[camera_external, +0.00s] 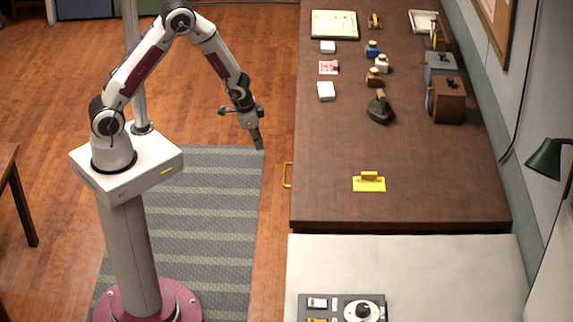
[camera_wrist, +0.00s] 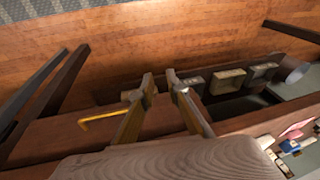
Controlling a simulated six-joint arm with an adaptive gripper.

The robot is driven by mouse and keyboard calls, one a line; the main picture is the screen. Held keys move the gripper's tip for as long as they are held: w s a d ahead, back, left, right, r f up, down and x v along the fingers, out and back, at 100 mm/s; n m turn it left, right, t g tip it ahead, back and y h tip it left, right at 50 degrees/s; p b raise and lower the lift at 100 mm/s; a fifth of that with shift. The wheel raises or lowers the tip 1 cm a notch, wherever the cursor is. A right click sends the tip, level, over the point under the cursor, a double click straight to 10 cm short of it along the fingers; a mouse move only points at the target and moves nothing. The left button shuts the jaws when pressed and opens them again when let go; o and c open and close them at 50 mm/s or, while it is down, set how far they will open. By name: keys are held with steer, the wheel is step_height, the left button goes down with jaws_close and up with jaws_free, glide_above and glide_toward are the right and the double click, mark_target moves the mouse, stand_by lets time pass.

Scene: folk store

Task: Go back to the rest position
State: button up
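My gripper (camera_external: 258,141) hangs from the bent arm, pointing down, just left of the dark wooden counter (camera_external: 420,200). It appears over the floor near the striped rug (camera_external: 215,215) and touches nothing visible. In the wrist view its two fingers (camera_wrist: 160,82) stand apart with a narrow gap. Nothing is between them.
A yellow handle (camera_external: 287,175) sticks out of the counter's left side. On the counter are a yellow card with a holder (camera_external: 369,183), a dark stamp-like tool (camera_external: 380,109), small bottles (camera_external: 373,49) and a brown box (camera_external: 449,100). Floor left of the counter is open.

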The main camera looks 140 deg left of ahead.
steer(key=w+d+r+m+h, duration=0.1)
steer(key=w+d+r+m, duration=0.15)
steer(key=d+r, duration=0.7)
steer(key=w+d+r+m, duration=0.1)
steer(key=w+d+r, duration=0.2)
steer(key=d+r, duration=0.65)
steer(key=d+r+m+t+h, duration=0.1)
steer(key=d+r, duration=0.4)
steer(key=d, duration=0.9)
steer(key=d+r+m+t+h, duration=0.1)
steer(key=d+r+m+t, duration=0.3)
steer(key=d, duration=1)
steer(key=shift+s+d+r+m+t, duration=0.35)
steer(key=shift+s+r+m, duration=0.1)
steer(key=shift+r+m, duration=0.5)
